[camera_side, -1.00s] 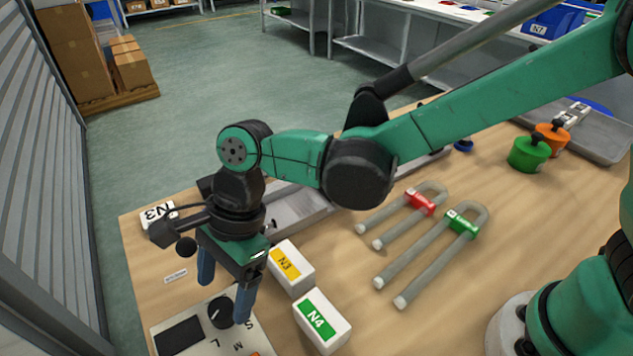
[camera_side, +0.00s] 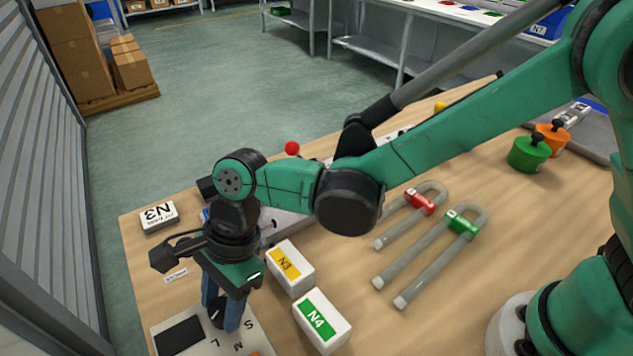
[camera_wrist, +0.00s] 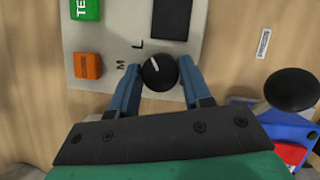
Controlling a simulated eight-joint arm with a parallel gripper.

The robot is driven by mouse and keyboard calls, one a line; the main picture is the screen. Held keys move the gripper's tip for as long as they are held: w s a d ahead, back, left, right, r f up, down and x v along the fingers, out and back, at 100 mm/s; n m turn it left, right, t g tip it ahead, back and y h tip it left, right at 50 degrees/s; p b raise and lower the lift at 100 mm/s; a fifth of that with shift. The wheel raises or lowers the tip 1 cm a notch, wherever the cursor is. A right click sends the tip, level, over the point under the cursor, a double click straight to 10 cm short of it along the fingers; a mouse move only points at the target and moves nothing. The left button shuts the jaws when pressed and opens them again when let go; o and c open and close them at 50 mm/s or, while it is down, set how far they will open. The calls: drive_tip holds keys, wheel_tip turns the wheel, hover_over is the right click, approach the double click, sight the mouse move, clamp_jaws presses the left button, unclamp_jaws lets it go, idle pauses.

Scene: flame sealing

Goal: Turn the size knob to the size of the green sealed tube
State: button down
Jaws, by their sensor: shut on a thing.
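The black size knob (camera_wrist: 158,73) sits on a pale panel (camera_wrist: 112,28) in the wrist view. Its white mark points up and slightly left, roughly towards the letter L. M shows lower left; S is hidden there but shows in the side view. My gripper (camera_wrist: 159,68) is shut on the knob, one blue finger on each side. In the side view my gripper (camera_side: 222,315) stands over the panel and partly hides the knob. The green sealed tube (camera_side: 463,222), a grey U with a green band, lies on the table. Its size marking is too small to read.
A smaller U tube with a red band (camera_side: 419,201) lies beside the green one. Boxes marked EN (camera_side: 290,268) and N4 (camera_side: 322,322) stand close right of my gripper. A green button (camera_wrist: 86,9) and an orange button (camera_wrist: 88,66) are on the panel.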

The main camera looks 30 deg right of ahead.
drive_tip(key=shift+n, duration=0.3)
drive_tip(key=n+g, duration=0.1)
drive_tip(key=n, duration=0.1)
drive_tip(key=n+g+h, duration=0.1)
drive_tip(key=n, duration=0.2)
drive_tip(key=shift+w, duration=0.1)
drive_tip(key=n+h, duration=0.1)
drive_tip(key=n, duration=0.2)
drive_tip(key=n+g+h, duration=0.1)
drive_tip(key=n, duration=0.2)
drive_tip(key=shift+a, duration=0.1)
drive_tip(key=shift+w, duration=0.1)
idle(0.4)
drive_tip(key=shift+c, duration=1.9)
unclamp_jaws()
drive_tip(key=shift+v, duration=2.8)
drive_tip(key=shift+a, duration=0.1)
